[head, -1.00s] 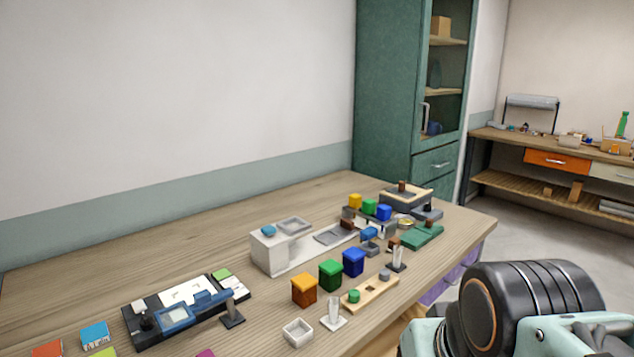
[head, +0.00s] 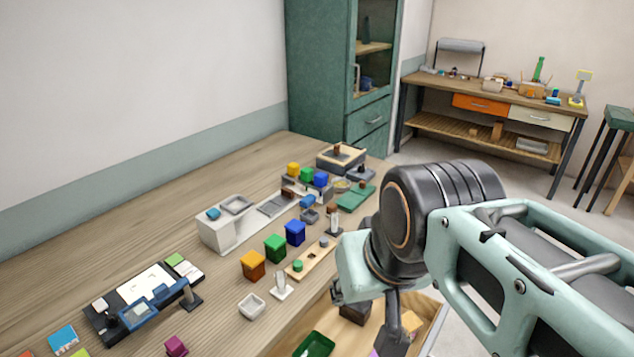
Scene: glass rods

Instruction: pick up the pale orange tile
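A pale orange block-like piece (head: 411,322) shows in the head view at the bottom, inside the open wooden drawer, right beside my gripper. It may be the pale orange tile, but it is partly hidden and I cannot tell its full shape. My gripper (head: 392,338) points down over the drawer, its dark finger just left of this piece. The fingertips are cut off by the bottom edge, so whether it is open or shut, or touching anything, does not show.
The drawer (head: 433,318) also holds a dark brown block (head: 355,311), a green tray (head: 315,346) and something purple. The table (head: 90,260) beside it carries orange, green and blue boxes, a white dish (head: 252,306) and a black-and-blue device (head: 140,312). A workbench (head: 500,93) stands behind.

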